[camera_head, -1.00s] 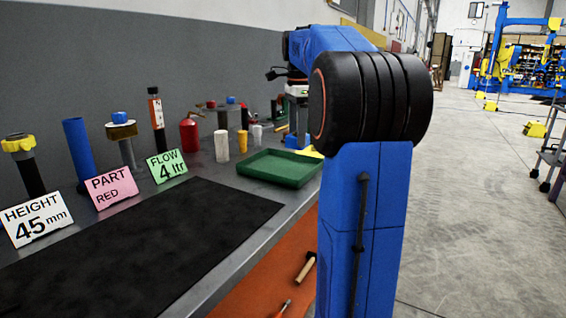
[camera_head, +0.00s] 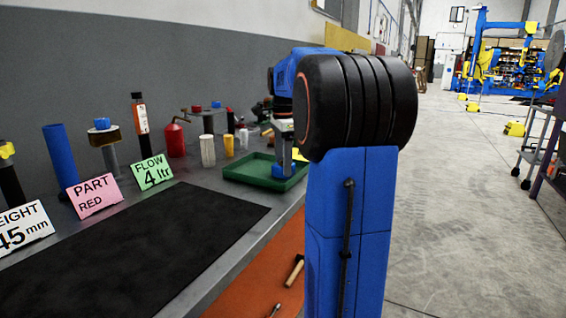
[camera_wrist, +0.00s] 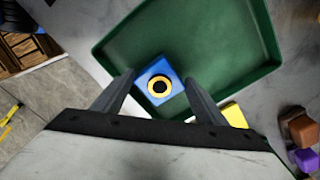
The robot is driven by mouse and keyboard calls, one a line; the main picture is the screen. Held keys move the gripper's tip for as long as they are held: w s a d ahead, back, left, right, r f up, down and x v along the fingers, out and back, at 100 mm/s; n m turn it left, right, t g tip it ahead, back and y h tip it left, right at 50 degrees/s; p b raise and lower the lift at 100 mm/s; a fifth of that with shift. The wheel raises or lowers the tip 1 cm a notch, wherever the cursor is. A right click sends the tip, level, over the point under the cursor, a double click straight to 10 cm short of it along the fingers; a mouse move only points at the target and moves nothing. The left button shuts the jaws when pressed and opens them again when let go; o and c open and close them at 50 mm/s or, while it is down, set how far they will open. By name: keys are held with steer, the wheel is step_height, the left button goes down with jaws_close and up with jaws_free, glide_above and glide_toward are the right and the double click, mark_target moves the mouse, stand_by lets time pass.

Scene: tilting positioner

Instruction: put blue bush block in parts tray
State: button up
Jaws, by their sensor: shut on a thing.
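The blue bush block (camera_wrist: 149,74) has a yellow ring with a dark centre on its top. In the wrist view it sits between the two fingers of my gripper (camera_wrist: 160,86), which is shut on it. Whether the block touches the tray floor I cannot tell.
A white cylinder (camera_head: 207,151), a yellow cylinder (camera_head: 229,146) and a red can (camera_head: 175,139) stand behind the tray. Sign cards and a black mat (camera_head: 150,240) lie to the left. In the wrist view, brown and purple blocks (camera_wrist: 306,160) sit outside the tray.

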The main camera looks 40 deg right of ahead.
steer(key=o, duration=2)
steer(key=shift+f, duration=0.1)
step_height(320, 180, up, 12)
steer(key=shift+r, duration=0.1)
